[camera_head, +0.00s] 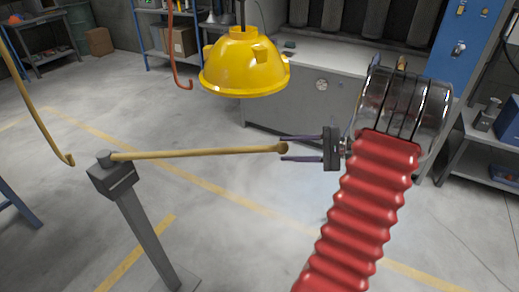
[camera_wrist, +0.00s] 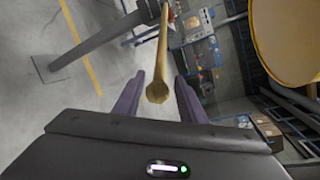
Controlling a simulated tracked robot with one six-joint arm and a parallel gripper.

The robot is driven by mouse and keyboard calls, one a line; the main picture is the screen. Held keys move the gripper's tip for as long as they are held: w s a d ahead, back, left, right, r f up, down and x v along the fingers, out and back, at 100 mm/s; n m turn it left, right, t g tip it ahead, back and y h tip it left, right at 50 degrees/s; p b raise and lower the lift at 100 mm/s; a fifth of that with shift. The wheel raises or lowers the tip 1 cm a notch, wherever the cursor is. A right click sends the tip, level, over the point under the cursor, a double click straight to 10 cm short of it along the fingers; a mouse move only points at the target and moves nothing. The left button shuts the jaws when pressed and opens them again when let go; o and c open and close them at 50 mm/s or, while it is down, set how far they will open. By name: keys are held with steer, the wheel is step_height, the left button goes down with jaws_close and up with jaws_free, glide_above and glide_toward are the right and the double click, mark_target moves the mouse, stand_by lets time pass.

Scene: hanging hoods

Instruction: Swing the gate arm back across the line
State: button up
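The gate arm (camera_head: 200,153) is a thin yellow bar with a rounded tip. It reaches level to the right from a dark pivot block (camera_head: 112,178) on a grey post (camera_head: 148,238). My gripper (camera_head: 283,148) comes from the right, its two dark purple fingers pointing left, one either side of the tip in the picture. In the wrist view the gate arm (camera_wrist: 160,55) runs away from me with its tip between the spread fingers. Gaps show on both sides, so my gripper is open; I see no contact.
A yellow hood (camera_head: 244,68) hangs above and behind the gate arm. An orange hook (camera_head: 180,80) and a yellow hook (camera_head: 40,115) hang nearby. A grey bench (camera_head: 290,118) stands behind. Yellow floor lines (camera_head: 195,180) cross the open concrete floor.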

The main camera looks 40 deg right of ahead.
mark_target(268, 151)
steer(key=x, duration=1)
steer(key=shift+f, duration=0.15)
steer(key=shift+c, duration=0.2)
jaws_close()
steer(key=shift+a, duration=0.1)
steer(key=shift+f, duration=0.1)
steer(key=shift+s+a+f, duration=0.1)
